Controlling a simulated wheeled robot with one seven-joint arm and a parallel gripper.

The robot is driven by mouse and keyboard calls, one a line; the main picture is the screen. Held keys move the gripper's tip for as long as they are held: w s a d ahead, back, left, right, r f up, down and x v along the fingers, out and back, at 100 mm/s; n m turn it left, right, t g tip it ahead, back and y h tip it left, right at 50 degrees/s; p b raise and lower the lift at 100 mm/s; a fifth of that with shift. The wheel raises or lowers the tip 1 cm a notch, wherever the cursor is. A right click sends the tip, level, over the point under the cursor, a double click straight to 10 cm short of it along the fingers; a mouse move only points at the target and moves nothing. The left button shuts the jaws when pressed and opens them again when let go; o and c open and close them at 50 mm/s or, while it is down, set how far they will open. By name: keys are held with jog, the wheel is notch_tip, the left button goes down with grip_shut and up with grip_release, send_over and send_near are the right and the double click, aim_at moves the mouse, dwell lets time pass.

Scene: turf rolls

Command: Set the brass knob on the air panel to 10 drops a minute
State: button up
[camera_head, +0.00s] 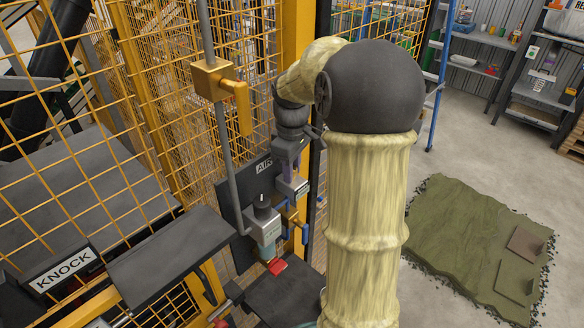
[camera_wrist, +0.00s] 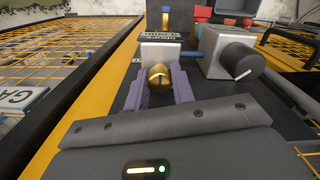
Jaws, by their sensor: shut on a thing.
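The brass knob (camera_wrist: 158,78) shows in the wrist view, round and shiny with a dark line on its face. It sits on the front of a pale grey block (camera_wrist: 160,49) with a small lettered plate on top. I cannot read the drops setting. My gripper (camera_wrist: 158,84) has its two purple fingers on either side of the knob, shut on it. In the head view my gripper (camera_head: 290,170) is at the dark air panel (camera_head: 233,193), by its AIR label (camera_head: 264,166); the knob itself is hidden there.
A grey unit with a black knob (camera_wrist: 238,61) stands close right of the brass knob; it also shows in the head view (camera_head: 264,222), with a red part (camera_head: 277,266) below.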

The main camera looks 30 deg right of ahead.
jog(key=shift+m, duration=0.4)
jog(key=m, duration=0.6)
jog(key=shift+p, duration=0.3)
jog(key=m, duration=0.3)
jog(key=shift+w+r+m, duration=0.1)
jog(key=shift+m, duration=0.3)
jog(key=m+p, duration=0.1)
jog(key=m, duration=0.2)
jog(key=shift+m, duration=0.3)
jog(key=m+p, duration=0.1)
jog(key=m, duration=0.3)
jog(key=shift+m, duration=0.3)
jog(key=m+p, duration=0.1)
jog(key=m, duration=0.3)
jog(key=shift+m, duration=0.4)
